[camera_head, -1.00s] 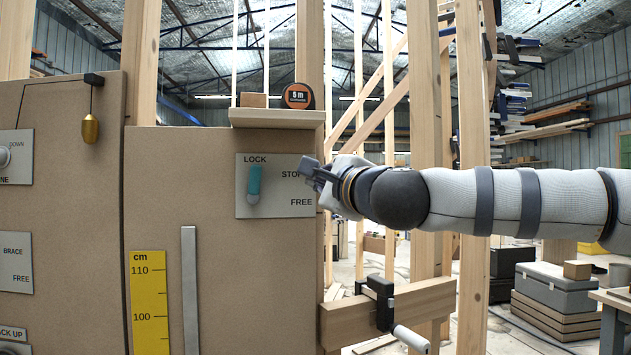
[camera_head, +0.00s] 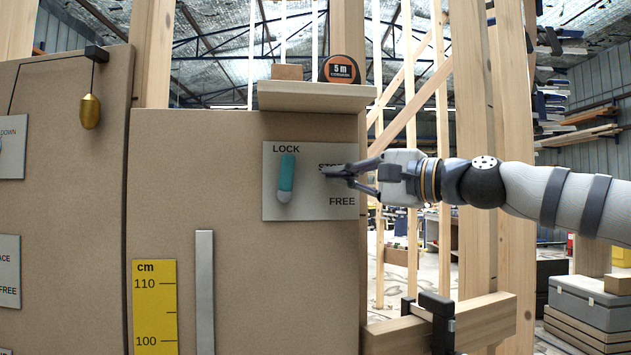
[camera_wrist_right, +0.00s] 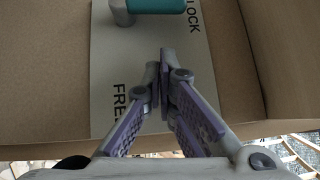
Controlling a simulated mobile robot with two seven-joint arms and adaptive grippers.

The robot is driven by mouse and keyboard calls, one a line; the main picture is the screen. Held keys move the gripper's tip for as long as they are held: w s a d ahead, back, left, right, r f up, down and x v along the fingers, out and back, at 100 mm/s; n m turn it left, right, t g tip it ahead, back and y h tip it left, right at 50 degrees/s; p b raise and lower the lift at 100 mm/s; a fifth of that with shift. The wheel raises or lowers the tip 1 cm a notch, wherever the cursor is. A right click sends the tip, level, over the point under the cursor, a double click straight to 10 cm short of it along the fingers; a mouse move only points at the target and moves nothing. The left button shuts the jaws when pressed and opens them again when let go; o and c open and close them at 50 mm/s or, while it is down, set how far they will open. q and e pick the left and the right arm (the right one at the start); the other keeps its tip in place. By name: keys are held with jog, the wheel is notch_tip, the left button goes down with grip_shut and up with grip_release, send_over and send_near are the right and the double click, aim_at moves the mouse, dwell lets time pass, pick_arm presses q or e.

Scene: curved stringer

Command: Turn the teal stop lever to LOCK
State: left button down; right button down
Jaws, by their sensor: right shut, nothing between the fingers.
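The teal stop lever (camera_head: 286,175) sits on a grey plate (camera_head: 308,207) on the tan panel. Its teal handle points up, at the word LOCK, with its grey hub at the bottom. In the right wrist view the lever (camera_wrist_right: 155,6) shows at the top edge, partly cut off. My right gripper (camera_head: 330,171) is shut and empty, to the right of the lever and apart from it. It covers part of the word STOP. In the right wrist view its fingertips (camera_wrist_right: 160,62) meet over the plate. My left gripper is not in view.
A small shelf (camera_head: 318,97) above the plate holds a tape measure (camera_head: 340,69) and a wooden block (camera_head: 288,72). A brass weight (camera_head: 90,111) hangs at the left. A clamp (camera_head: 437,322) grips a timber beam at the lower right.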

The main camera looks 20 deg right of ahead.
aim_at(311, 167)
jog(key=a, duration=0.3)
jog(key=shift+w+a+r+p, duration=0.2)
jog(key=shift+a+r+p, duration=0.15)
jog(key=shift+r, duration=0.05)
jog(key=shift+a, duration=0.2)
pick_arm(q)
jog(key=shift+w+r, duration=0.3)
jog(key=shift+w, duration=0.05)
pick_arm(e)
jog(key=shift+a+r+p, duration=0.4)
jog(key=shift+a+r, duration=0.15)
jog(key=shift+a, duration=0.05)
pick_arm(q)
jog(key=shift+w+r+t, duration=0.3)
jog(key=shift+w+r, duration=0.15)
pick_arm(e)
jog(key=shift+w+f, duration=0.15)
jog(key=shift+f, duration=0.15)
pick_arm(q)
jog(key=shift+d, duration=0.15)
